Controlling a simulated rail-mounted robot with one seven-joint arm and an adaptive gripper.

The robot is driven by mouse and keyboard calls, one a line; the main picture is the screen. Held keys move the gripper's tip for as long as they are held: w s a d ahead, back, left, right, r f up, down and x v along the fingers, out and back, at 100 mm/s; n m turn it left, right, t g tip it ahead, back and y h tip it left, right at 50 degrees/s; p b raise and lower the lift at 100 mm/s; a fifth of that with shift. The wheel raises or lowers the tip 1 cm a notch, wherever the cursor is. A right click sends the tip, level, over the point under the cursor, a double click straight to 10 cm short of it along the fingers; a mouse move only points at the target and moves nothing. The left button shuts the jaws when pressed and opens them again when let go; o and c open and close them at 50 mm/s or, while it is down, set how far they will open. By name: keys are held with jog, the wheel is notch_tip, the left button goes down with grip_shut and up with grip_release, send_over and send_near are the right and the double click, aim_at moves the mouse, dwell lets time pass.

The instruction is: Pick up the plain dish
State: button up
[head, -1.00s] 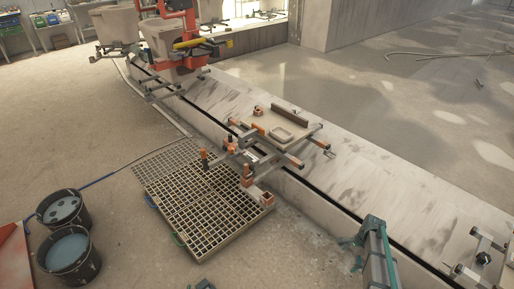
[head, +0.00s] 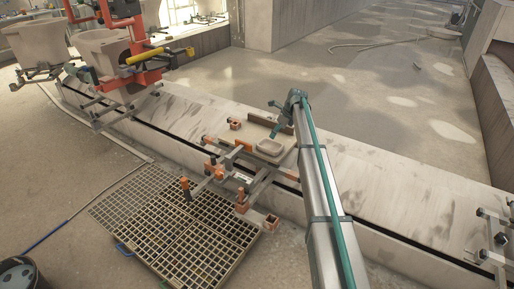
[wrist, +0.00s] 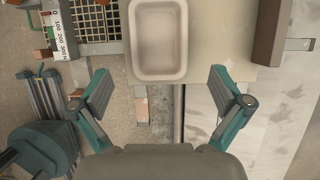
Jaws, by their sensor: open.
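The plain dish is a pale, rounded rectangular dish (head: 270,148) on a light board (head: 246,136) of the carousel carrier.
A dark upright bar (head: 264,119) stands behind the dish, also in the wrist view (wrist: 271,32). A small orange block (head: 234,124) sits at the board's back left corner. Orange-tipped carrier arms (head: 240,196) project in front, over a floor grating (head: 180,235).

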send_near(269, 147)
jog(key=shift+x, duration=4.05)
jog(key=c, duration=1)
